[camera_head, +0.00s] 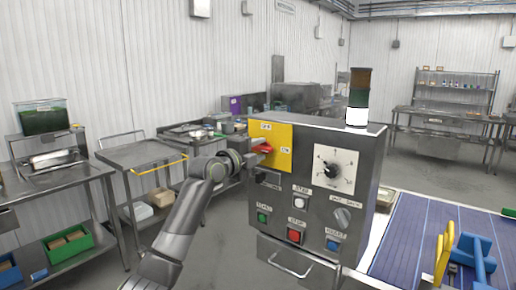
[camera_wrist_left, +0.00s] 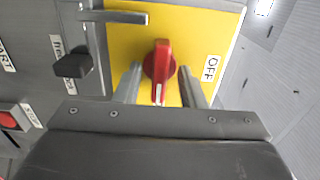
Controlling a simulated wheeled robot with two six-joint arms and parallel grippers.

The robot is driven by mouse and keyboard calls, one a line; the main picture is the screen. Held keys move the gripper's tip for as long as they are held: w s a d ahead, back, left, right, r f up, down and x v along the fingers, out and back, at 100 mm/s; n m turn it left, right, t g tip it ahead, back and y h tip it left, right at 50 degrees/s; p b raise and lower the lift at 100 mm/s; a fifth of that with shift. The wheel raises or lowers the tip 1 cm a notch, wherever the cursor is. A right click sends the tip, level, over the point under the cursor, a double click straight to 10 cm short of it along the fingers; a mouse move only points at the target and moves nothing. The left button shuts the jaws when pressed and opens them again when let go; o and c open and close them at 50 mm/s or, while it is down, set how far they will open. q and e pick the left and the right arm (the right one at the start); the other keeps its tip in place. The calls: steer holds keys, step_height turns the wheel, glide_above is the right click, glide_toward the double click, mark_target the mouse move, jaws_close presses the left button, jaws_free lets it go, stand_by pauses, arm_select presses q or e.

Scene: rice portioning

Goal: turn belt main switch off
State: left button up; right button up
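The belt main switch is a red rotary knob (camera_head: 263,149) on a yellow plate (camera_head: 283,134) at the upper left of the grey control box. OFF is labelled at the top of the plate and ON at its right. In the left wrist view the red knob (camera_wrist_left: 159,66) has its white-marked end turned away from the OFF label's side, toward the gripper body; this fits the ON side. My left gripper (camera_wrist_left: 160,88) is open, with one finger on each side of the knob and a gap visible on both sides. The ON label is hidden there. My right gripper is not in view.
The control box (camera_head: 327,226) also carries a dial (camera_head: 333,169), several push buttons and a grey selector knob. A signal tower (camera_head: 359,95) stands on top. The blue belt (camera_head: 410,240) runs at the right, with yellow and blue objects on it. Steel tables stand at the left.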

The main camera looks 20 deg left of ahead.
arm_select(q)
steer(key=shift+w+d, duration=0.1)
steer(key=shift+w, duration=0.05)
jaws_close()
